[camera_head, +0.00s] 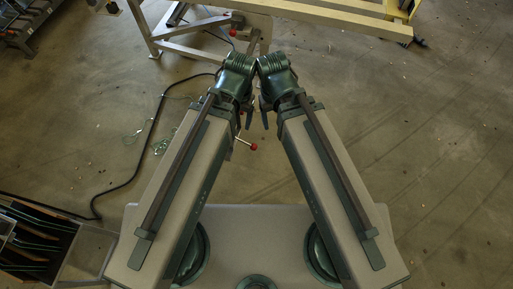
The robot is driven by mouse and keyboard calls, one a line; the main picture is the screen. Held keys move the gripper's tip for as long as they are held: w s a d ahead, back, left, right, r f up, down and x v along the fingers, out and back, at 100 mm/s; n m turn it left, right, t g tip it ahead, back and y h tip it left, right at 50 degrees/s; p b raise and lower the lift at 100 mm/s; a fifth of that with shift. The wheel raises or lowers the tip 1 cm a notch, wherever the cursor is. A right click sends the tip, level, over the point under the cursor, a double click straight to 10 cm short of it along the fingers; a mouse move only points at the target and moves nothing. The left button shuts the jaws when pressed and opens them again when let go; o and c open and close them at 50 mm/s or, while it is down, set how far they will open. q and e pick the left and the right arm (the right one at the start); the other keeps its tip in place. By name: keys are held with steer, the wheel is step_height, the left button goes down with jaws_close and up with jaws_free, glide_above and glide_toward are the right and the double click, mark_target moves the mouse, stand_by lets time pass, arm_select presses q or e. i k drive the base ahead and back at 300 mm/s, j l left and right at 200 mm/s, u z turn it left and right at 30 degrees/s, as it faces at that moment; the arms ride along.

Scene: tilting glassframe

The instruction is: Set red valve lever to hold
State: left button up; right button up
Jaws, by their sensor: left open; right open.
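A red-tipped lever (253,147) shows as a small red ball on a thin rod, just below the tips of my two grippers. The base of its rod is hidden behind my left arm. A second red knob (232,32) is on the frame at the top. My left gripper (244,118) and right gripper (265,114) hang close together at the picture's middle, largely hidden by my own wrists. Both are open. Neither is seen holding anything, and the gap between them and the red-tipped lever cannot be judged.
A tilting frame with pale beams (290,12) stands at the top. A black cable (150,125) runs along the floor at left, beside a green tangle (160,145). A bin with dark slats (35,240) is at lower left. Open floor (420,140) lies to the right.

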mark_target(253, 146)
steer(key=k+l, duration=0.15)
steer(key=l, duration=0.2)
steer(key=k+l, duration=0.1)
steer(key=l, duration=0.25)
steer(key=k+l+u, duration=0.1)
steer(key=l, duration=0.25)
steer(key=k+l, duration=0.2)
steer(key=l, duration=0.15)
steer(key=k+l, duration=0.1)
steer(key=l, duration=0.2)
